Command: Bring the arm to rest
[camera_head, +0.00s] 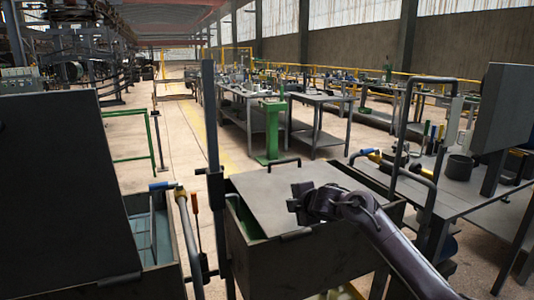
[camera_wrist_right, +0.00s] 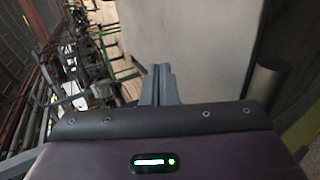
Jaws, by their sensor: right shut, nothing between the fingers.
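My right arm (camera_head: 385,235) comes in from the lower right of the head view. Its gripper (camera_head: 299,204) points left over a grey flat lid or panel (camera_head: 262,190) on a dark metal bin (camera_head: 275,265). In the right wrist view the two fingers (camera_wrist_right: 160,82) are together with nothing between them. A large pale grey surface (camera_wrist_right: 205,50) fills the space beyond the fingertips; I cannot tell whether they touch it. My left gripper is in neither view.
A dark upright panel (camera_head: 60,195) blocks the left. A dark post (camera_head: 210,120) stands beside the bin. A workbench with a dark cup (camera_head: 459,166) and tools is at the right. A green stand (camera_head: 271,130) and tables are farther back. Open floor (camera_head: 185,150) lies left of centre.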

